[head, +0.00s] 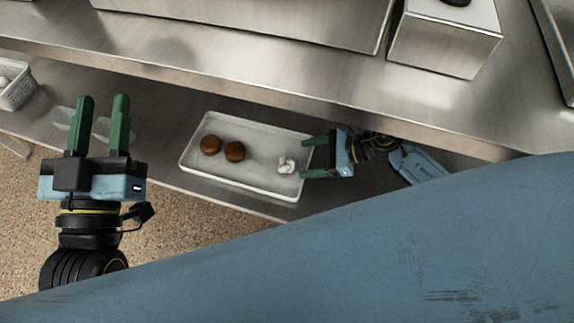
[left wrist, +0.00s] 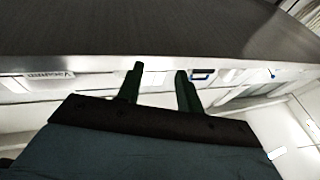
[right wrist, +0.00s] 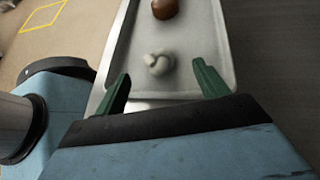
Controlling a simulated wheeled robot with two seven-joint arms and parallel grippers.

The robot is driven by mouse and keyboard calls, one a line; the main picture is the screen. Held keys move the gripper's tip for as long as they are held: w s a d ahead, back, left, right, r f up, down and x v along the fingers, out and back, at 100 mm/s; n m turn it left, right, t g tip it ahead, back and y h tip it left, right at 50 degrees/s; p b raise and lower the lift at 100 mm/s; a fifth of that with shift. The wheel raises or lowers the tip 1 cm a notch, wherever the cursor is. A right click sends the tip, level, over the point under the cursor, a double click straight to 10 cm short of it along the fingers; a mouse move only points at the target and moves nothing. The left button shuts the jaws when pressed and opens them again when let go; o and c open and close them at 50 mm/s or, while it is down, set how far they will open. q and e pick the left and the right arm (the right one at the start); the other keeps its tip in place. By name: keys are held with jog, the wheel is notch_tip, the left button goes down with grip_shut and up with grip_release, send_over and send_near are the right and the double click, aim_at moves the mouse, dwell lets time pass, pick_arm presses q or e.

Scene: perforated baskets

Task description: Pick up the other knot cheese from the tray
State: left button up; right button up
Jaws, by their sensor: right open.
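The knot cheese (head: 286,166) is a small white knotted piece at the right end of the light grey tray (head: 213,177). Two round brown items, one at left (head: 210,145) and one beside it (head: 235,151), lie on the same tray. My right gripper (head: 304,158) is open and empty at the tray's right end, its fingers pointing at the cheese. In the right wrist view the cheese (right wrist: 158,63) lies just ahead of and between the open fingertips, apart from them. My left gripper (head: 103,98) is open and empty, left of the tray, fingers up.
The tray lies on a lower metal shelf under an upper steel shelf (head: 300,82). A white perforated basket (head: 16,88) stands at far left. Small clear containers (head: 63,117) lie behind my left gripper. A metal box (head: 445,40) stands on the upper shelf.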

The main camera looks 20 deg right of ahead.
aim_at(292, 163)
jog(key=shift+w+a+f, duration=0.15)
jog(key=shift+a+f, duration=0.2)
jog(key=shift+a, duration=0.15)
jog(key=b+x, duration=0.2)
jog(key=x, duration=0.1)
jog(key=shift+s+f, duration=0.15)
jog(key=shift+s, duration=0.05)
jog(key=shift+w+a+f, duration=0.25)
jog(key=shift+a, duration=0.3)
pick_arm(q)
jog(key=s+r+t, duration=0.1)
jog(key=r+t, duration=0.1)
jog(key=s+r+t+h, duration=0.1)
jog(key=t, duration=0.1)
jog(key=shift+s+a+r, duration=0.15)
jog(key=shift+s+r, duration=0.05)
jog(key=shift+r, duration=0.2)
pick_arm(e)
jog(key=c, duration=1)
jog(key=shift+r, duration=0.1)
jog(key=shift+c, duration=0.2)
